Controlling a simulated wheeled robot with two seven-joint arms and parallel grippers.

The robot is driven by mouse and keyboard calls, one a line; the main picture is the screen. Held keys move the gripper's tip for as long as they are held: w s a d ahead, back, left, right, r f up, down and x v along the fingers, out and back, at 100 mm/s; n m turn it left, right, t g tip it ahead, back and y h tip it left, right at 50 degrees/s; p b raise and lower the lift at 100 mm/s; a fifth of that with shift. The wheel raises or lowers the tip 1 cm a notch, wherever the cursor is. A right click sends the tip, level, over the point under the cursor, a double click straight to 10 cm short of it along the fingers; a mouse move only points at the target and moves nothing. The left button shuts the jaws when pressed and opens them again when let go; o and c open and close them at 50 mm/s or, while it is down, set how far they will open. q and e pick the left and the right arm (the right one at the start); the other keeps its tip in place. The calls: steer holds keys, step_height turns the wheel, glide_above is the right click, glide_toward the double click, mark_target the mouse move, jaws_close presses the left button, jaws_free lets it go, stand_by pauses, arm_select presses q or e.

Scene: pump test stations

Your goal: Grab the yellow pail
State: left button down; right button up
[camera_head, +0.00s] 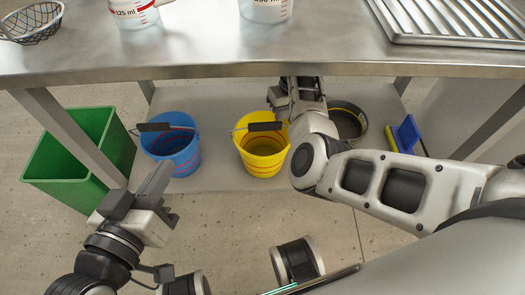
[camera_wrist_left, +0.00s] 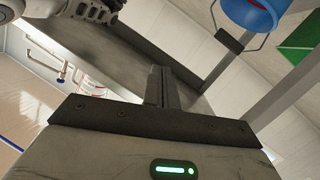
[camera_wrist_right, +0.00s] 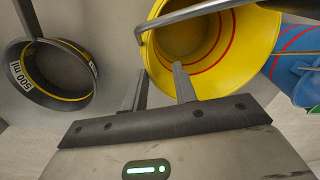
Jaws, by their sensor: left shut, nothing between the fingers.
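The yellow pail (camera_head: 262,160) stands upright on the low shelf under the steel table, with a dark grip (camera_head: 265,126) on its wire handle. In the right wrist view the pail (camera_wrist_right: 235,65) fills the upper middle, with its handle across the rim. My right gripper (camera_wrist_right: 160,75) is open, its two fingers apart at the pail's near rim; I cannot tell if they touch it. My left gripper (camera_head: 160,178) is shut and empty, in front of the blue pail.
A blue pail (camera_head: 172,150) stands left of the yellow one, and a green bin (camera_head: 65,165) further left. The steel tabletop (camera_head: 200,55) overhangs the shelf.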

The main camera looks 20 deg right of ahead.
mark_target(285, 135)
steer(key=shift+f, duration=0.5)
steer(key=f+b, duration=0.2)
steer(key=f, duration=0.1)
steer(key=f+b, duration=0.1)
steer(key=shift+s+f+b, duration=0.3)
steer(key=shift+f, duration=0.25)
arm_select(q)
steer(key=shift+w+d+r+n+t+h, duration=0.15)
steer(key=shift+r+n+t+h, duration=0.1)
steer(key=shift+r+t+h, duration=0.15)
steer(key=shift+w+d+r+n+t+h, duration=0.15)
steer(key=shift+r+n+t+h, duration=0.15)
steer(key=shift+r, duration=0.2)
arm_select(e)
steer(key=shift+r, duration=0.1)
jaws_close()
